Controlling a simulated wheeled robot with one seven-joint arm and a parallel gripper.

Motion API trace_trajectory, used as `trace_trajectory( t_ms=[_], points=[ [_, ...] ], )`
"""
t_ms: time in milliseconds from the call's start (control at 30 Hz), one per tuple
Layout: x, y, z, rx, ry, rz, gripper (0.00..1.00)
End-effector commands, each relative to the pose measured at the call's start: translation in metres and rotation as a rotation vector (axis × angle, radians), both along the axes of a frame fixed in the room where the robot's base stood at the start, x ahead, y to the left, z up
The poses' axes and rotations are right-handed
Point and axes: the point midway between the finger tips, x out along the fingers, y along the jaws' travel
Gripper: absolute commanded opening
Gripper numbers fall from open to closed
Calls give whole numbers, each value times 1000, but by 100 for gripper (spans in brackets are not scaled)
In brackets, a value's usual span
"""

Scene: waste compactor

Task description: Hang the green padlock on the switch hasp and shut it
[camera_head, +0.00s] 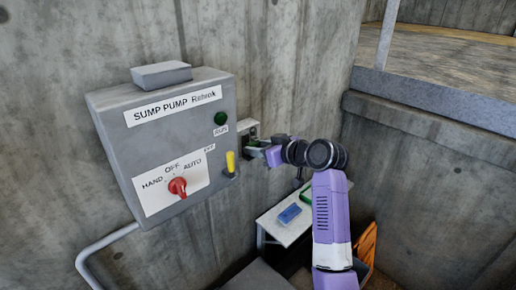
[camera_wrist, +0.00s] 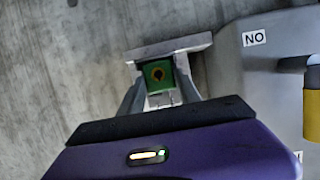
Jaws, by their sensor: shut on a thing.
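The green padlock (camera_wrist: 155,84) sits between the fingertips of my gripper (camera_wrist: 161,98) in the wrist view, its keyhole face toward the camera. My gripper is shut on it. A grey metal bracket, apparently the switch hasp (camera_wrist: 190,43), spans just beyond the padlock's far end. The padlock's shackle is hidden, so I cannot tell whether it passes through the hasp or is closed. In the head view my gripper (camera_head: 262,151) is at the small wall fitting (camera_head: 249,130) just right of the control box, and the padlock is hardly distinguishable there.
The grey sump pump control box (camera_head: 164,143) is close on the left, with a red selector knob (camera_head: 177,187) and a yellow handle (camera_head: 230,162). A small table (camera_head: 273,229) bearing a blue item (camera_head: 290,213) stands below. A concrete wall is behind.

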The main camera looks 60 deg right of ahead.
Motion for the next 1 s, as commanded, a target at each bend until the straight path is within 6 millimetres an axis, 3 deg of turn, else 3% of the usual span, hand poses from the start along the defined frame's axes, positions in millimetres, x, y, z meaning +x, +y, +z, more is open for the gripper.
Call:
trace_trajectory(
  t_ms=[400, 433, 567, 1000],
  points=[
    [0, 0, -3, 0, 0, 0, 7],
    [0, 0, -3, 0, 0, 0, 42],
    [0, 0, -3, 0, 0, 0, 65],
    [0, 0, -4, 0, 1, 0, 62]
  ],
)
